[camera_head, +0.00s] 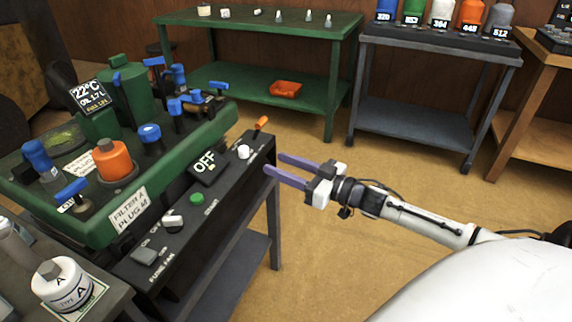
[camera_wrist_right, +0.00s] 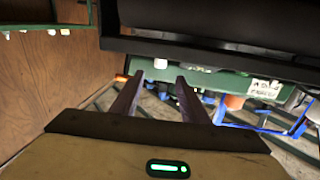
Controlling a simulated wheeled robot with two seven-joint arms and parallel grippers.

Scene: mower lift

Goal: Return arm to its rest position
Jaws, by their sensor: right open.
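My right gripper (camera_head: 275,167) reaches in from the right in the head view. Its two purple fingers are apart with nothing between them, and they point left toward the right end of the black control panel (camera_head: 232,172). The fingers also show in the right wrist view (camera_wrist_right: 152,92), open and empty, with the panel's dark edge above. An orange-handled lever (camera_head: 261,124) and a white knob (camera_head: 244,152) stand on the panel, just left of the fingertips. My left gripper is not in view.
A white bottle marked A (camera_head: 62,285) stands at the lower left. A green table (camera_head: 260,85) and a grey bench (camera_head: 415,120) stand behind. The floor between is clear.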

